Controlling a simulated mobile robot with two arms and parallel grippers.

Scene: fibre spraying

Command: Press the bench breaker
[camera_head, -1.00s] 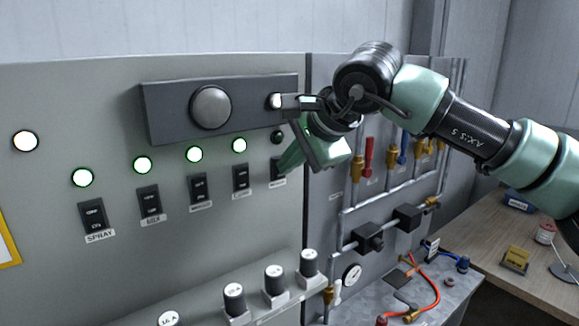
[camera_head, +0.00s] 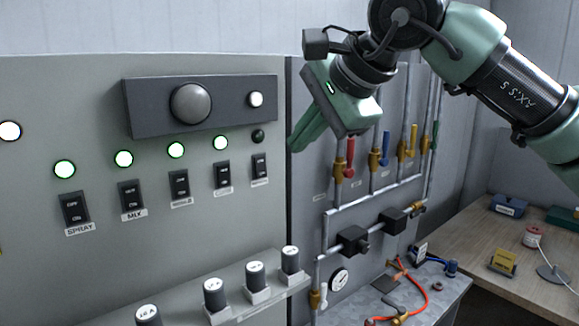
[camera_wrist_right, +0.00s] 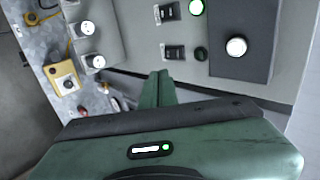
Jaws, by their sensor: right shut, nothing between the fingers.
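A row of black rocker breakers runs along the grey panel (camera_head: 90,275), with a label under each. The left ones read SPRAY (camera_head: 74,209) and MIX (camera_head: 131,196); the others are too small to read, so I cannot tell which is the bench breaker. The rightmost breaker (camera_head: 259,167) has a dark lamp (camera_head: 257,136) above it; the other lamps are lit with green rims. In the right wrist view this breaker (camera_wrist_right: 172,52) shows beyond the fingers. My right gripper (camera_head: 294,146) is shut and empty, to the right of that breaker and apart from it. My left gripper is not seen.
A dark box with a big round knob (camera_head: 191,104) and a lit white button (camera_head: 256,99) sits above the breakers. Several black dials (camera_head: 215,294) jut out below. Pipes with coloured valves (camera_head: 350,157) stand right of the panel edge. A wooden desk (camera_head: 475,262) is at far right.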

